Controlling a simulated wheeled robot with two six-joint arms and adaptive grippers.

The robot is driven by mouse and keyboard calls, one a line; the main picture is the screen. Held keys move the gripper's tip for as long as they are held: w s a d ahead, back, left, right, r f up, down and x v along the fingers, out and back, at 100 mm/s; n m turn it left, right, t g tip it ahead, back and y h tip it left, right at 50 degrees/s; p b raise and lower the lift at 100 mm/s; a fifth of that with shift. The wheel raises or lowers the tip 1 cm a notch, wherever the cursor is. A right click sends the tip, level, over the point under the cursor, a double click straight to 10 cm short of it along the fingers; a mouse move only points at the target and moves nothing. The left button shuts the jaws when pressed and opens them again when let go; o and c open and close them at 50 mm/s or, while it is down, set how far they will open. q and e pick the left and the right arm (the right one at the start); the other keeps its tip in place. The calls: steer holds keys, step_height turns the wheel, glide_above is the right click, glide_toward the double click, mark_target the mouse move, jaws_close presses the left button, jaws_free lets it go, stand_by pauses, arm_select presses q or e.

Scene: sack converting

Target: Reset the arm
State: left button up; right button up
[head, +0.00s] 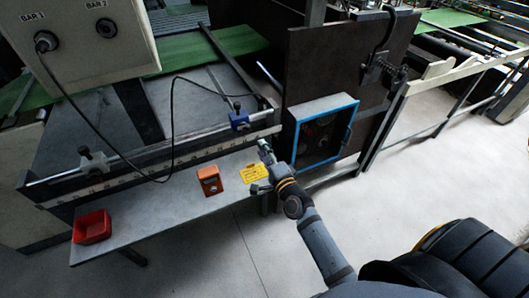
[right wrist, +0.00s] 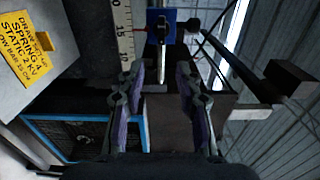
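My right gripper (head: 262,165) is raised near the right end of the grey bench, beside the blue-framed panel. In the right wrist view its two fingers (right wrist: 160,72) stand apart with a clear gap and nothing gripped. A blue clamp with a silver lever (right wrist: 162,28) shows beyond the fingertips, apart from them. The same blue clamp sits on the rail in the head view (head: 239,120), up and left of the gripper. My left gripper is not in view.
The bench (head: 150,218) holds a red bin (head: 92,227), an orange box (head: 210,181) and a yellow warning label (head: 253,172). A second clamp (head: 93,160) is on the rail. A black cable hangs from the control box (head: 90,70). Floor in front is clear.

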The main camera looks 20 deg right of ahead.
steer(key=shift+s, duration=0.25)
steer(key=shift+f, duration=0.1)
steer(key=s+d+f+n+g, duration=0.1)
steer(key=s+f+n+g, duration=0.25)
steer(key=f, duration=0.75)
steer(key=s+f+n+g, duration=0.25)
steer(key=s+f, duration=0.25)
steer(key=f, duration=0.6)
steer(key=s+d+f+n+g, duration=0.1)
steer(key=s+f+n+g, duration=0.2)
steer(key=f, duration=0.8)
steer(key=s+d+f+n+g, duration=0.1)
steer(key=s+f+n+g, duration=0.1)
steer(key=s+f, duration=0.4)
steer(key=s+d+f+n+g+h, duration=0.1)
steer(key=s+f, duration=0.5)
steer(key=s, duration=0.9)
steer(key=s+d+f+n+g, duration=0.2)
steer(key=s+f+n+g, duration=0.2)
steer(key=s, duration=0.7)
step_height(320, 180, down, 2)
steer(key=shift+s+d+f+n+g+b, duration=0.1)
steer(key=shift+s+d+n+g+b, duration=0.25)
steer(key=shift+n, duration=0.75)
